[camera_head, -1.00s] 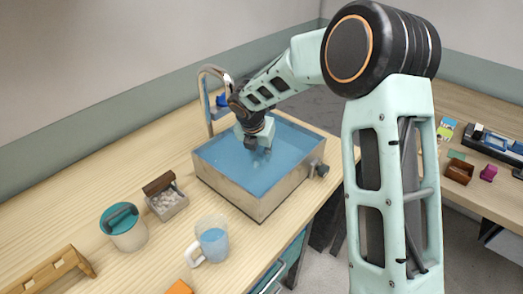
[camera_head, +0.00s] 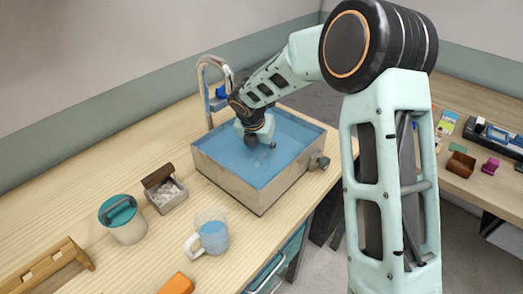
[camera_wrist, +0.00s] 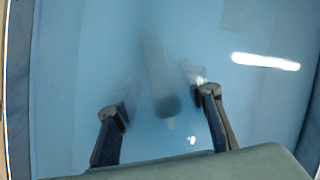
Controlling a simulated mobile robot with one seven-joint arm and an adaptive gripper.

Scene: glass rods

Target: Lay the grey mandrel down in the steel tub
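The steel tub (camera_head: 225,182) stands on the wooden counter, full of blue water. My gripper (camera_head: 262,143) points down into the tub, its tips at or under the water. In the wrist view my gripper (camera_wrist: 160,104) has its two dark fingers well apart. A blurred grey rod, apparently the mandrel (camera_wrist: 158,78), shows through the water between and beyond the fingertips, with clear gaps on both sides. It seems to lie low in the tub; its depth and any contact with the bottom are hard to tell. The head view does not show it clearly.
A curved tap (camera_head: 203,85) stands behind the tub, and a small valve (camera_head: 322,162) sticks out at its right. A clear mug (camera_head: 212,234), a grit box (camera_head: 165,190), a teal-lidded pot (camera_head: 124,220) and a wooden rack (camera_head: 50,268) stand to the left.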

